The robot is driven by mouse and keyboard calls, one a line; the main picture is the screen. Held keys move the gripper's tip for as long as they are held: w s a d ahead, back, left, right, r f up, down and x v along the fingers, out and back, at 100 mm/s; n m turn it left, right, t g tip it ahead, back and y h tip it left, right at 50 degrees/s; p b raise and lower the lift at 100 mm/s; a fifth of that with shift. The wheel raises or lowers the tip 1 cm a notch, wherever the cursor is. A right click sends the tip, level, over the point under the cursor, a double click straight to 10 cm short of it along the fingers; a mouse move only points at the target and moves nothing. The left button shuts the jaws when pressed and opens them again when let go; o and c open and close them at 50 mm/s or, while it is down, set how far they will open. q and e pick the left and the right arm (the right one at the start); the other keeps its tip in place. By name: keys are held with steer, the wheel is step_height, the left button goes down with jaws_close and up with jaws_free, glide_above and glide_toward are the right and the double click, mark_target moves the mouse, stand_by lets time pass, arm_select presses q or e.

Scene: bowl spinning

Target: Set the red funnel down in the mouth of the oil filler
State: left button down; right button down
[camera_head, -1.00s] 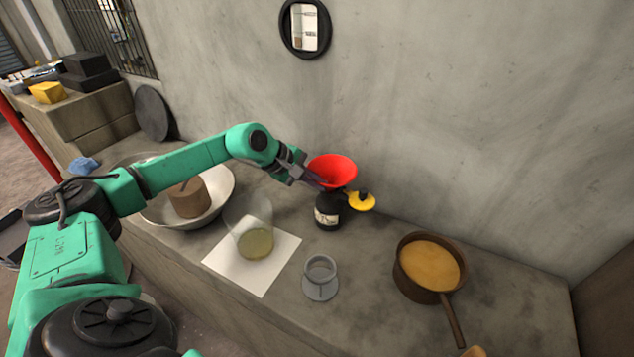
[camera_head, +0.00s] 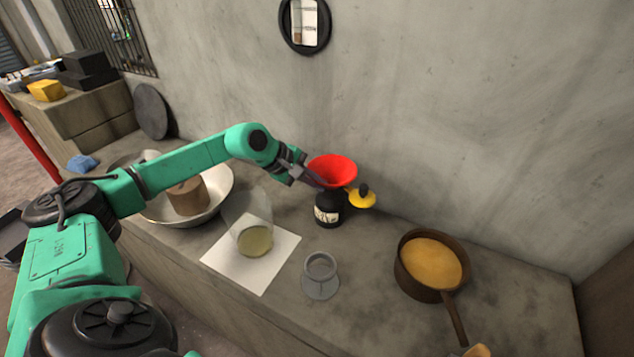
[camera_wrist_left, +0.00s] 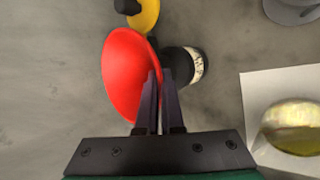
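The red funnel (camera_head: 332,170) is in my left gripper (camera_head: 316,181), wide mouth up, above the concrete bench. In the left wrist view the two fingers (camera_wrist_left: 160,100) are closed on the near side of the funnel (camera_wrist_left: 128,72). A black bottle with a pale label (camera_head: 328,210) stands directly below the funnel in the head view; in the wrist view the bottle (camera_wrist_left: 185,66) shows partly behind the fingers. The funnel's spout is hidden, so I cannot tell if it touches the bottle. A short grey flanged neck (camera_head: 320,277) stands open on the bench. My right gripper is not in view.
A yellow disc with a black knob (camera_head: 361,199) is right of the bottle. A glass of yellow liquid (camera_head: 254,241) stands on white paper (camera_head: 270,277). A brown pan (camera_head: 430,266) stands right, a metal bowl (camera_head: 222,193) left. The wall is close behind.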

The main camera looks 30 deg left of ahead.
arm_select(q)
steer(key=c, duration=1)
jaws_free()
steer(key=b+v, duration=0.5)
steer(key=v, duration=0.9)
steer(key=shift+s+a+r, duration=0.1)
steer(key=shift+r, duration=0.2)
